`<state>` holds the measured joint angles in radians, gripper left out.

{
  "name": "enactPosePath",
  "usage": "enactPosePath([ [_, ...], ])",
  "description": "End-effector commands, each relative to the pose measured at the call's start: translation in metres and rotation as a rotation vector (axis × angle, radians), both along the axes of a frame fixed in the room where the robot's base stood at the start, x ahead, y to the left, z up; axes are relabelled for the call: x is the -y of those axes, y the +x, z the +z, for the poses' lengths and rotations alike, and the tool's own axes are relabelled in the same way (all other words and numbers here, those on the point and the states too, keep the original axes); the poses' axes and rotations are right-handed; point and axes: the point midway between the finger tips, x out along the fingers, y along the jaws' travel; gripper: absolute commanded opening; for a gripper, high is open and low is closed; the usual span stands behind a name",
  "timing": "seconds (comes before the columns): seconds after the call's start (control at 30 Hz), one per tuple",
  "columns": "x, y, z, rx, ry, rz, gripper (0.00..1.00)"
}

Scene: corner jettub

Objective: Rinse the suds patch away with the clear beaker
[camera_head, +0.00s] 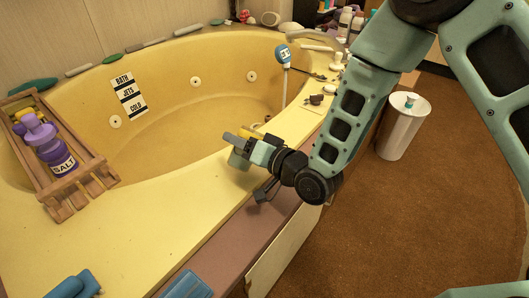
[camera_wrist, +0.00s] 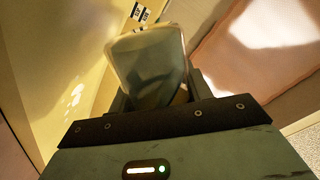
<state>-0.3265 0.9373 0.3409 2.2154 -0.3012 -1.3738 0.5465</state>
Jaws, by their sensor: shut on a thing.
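The clear beaker (camera_wrist: 148,62) shows in the wrist view as a see-through cup with a pale rim, between my fingers. My gripper (camera_wrist: 158,95) is shut on it. In the head view my gripper (camera_head: 238,149) is over the tub's front ledge, near the inner edge, and the beaker is hard to make out there. A small cluster of white spots (camera_wrist: 75,97), which looks like the suds patch, lies on the yellow surface left of the beaker in the wrist view. I cannot make out the suds in the head view.
The yellow tub (camera_head: 180,140) has several items along its back rim. A wooden caddy (camera_head: 75,200) with a purple salt bottle (camera_head: 50,145) spans the left side. A blue-headed hand shower (camera_head: 284,60) stands at the right. A white bin (camera_head: 400,125) stands on the brown floor.

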Motion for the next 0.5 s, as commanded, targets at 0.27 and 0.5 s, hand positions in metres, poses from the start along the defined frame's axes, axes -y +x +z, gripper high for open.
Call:
enactPosePath([
  [0.27, -0.0001, 0.0001, -0.0005, -0.013, 0.011, 0.000, 0.22],
  [0.5, -0.0001, 0.0002, -0.0012, -0.025, 0.019, 0.000, 0.22],
])
